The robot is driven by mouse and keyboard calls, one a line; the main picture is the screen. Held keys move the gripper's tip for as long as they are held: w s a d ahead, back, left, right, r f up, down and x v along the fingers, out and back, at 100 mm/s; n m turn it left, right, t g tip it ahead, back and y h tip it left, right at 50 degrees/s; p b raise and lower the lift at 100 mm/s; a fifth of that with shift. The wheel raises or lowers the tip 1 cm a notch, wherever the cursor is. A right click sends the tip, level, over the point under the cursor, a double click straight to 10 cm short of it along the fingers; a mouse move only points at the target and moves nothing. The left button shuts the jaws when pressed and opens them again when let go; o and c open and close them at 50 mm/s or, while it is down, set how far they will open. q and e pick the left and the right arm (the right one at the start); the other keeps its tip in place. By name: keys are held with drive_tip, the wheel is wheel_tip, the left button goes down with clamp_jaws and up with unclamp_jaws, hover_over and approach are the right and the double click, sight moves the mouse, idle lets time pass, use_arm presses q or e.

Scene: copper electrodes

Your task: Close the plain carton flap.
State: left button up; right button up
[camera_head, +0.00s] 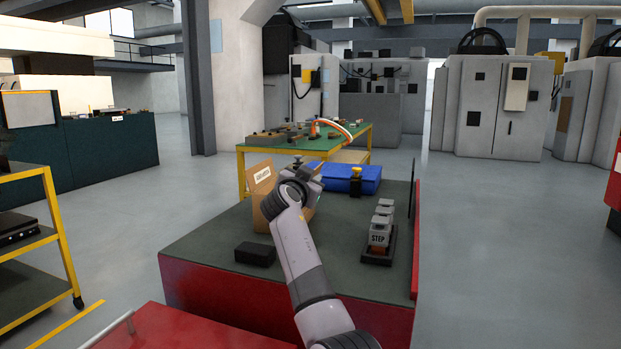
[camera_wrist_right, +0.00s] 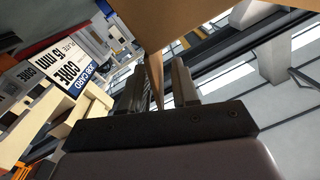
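The brown carton (camera_head: 263,214) stands on the green-topped bench, partly hidden behind my right arm. One raised flap with writing (camera_head: 262,175) shows at its back left. My right gripper is at the carton's top right; its fingers are hidden by the wrist in the head view. In the right wrist view, a brown cardboard panel (camera_wrist_right: 172,22) without visible writing fills the top middle. A narrow part of it reaches down between the two fingers of my right gripper (camera_wrist_right: 158,85). The fingers stand apart, with a gap beside the cardboard. My left gripper is not in view.
A black block (camera_head: 255,254) lies in front of the carton. Grey weights marked STEP (camera_head: 380,232) stand in a dark tray at right. A blue case (camera_head: 345,178) lies behind. A red upright panel (camera_head: 415,240) edges the bench's right side.

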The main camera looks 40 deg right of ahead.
drive_tip(key=shift+w+d, duration=0.3)
drive_tip(key=shift+d, duration=0.25)
clamp_jaws()
drive_tip(key=n, duration=0.2)
drive_tip(key=w, duration=0.1)
drive_tip(key=shift+a+r+n+p, duration=0.25)
drive_tip(key=shift+n+p, duration=0.05)
drive_tip(key=shift+n, duration=0.1)
drive_tip(key=shift+w+a+n+p, duration=0.25)
drive_tip(key=shift+w+n, duration=0.05)
drive_tip(key=shift+n, duration=0.75)
drive_tip(key=shift+w+a+n+p, duration=0.2)
drive_tip(key=shift+w+n, duration=0.1)
drive_tip(key=shift+n, duration=0.75)
